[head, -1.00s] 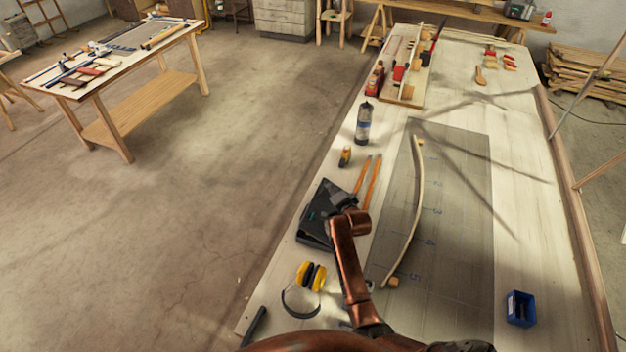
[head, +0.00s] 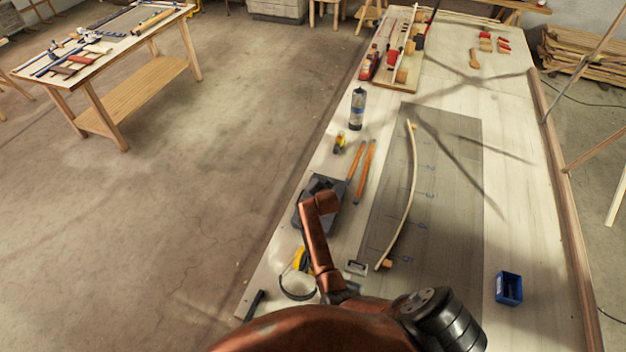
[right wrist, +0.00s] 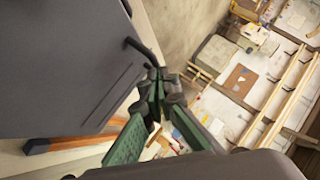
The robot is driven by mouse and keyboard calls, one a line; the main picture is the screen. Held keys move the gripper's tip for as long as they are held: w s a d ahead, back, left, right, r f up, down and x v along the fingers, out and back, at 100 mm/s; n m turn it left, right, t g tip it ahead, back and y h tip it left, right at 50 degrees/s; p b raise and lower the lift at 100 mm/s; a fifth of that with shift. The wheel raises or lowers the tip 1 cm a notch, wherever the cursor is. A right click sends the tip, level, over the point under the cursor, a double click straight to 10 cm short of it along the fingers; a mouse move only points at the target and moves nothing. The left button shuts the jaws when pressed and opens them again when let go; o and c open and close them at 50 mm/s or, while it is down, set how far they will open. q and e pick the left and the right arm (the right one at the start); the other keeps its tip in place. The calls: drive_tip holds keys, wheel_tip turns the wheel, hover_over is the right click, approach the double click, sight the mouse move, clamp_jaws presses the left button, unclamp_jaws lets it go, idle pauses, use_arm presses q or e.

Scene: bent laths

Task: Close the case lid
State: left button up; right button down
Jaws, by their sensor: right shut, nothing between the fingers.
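The dark case (head: 328,184) lies near the left edge of the long bench in the head view, partly covered by my copper right arm. Its lid angle is hard to tell there. In the right wrist view a large dark grey panel of the case (right wrist: 65,60) fills the upper left, with a thin black handle-like bar at its right edge. My right gripper (right wrist: 160,82) has its green-padded fingers together and empty, close beside the panel's right edge. Whether it touches the panel is unclear. In the head view this gripper is mostly hidden by the arm. My left gripper is not in view.
Two orange pencil-like bars (head: 365,172) lie just beyond the case. A bent lath (head: 411,200) rests on a grey mat (head: 450,215). A bottle (head: 357,108) and a blue box (head: 509,288) stand on the bench.

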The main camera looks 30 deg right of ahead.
drive_tip(key=shift+a, duration=0.1)
drive_tip(key=shift+r, duration=0.1)
wheel_tip(320, 180, up, 10)
idle(0.6)
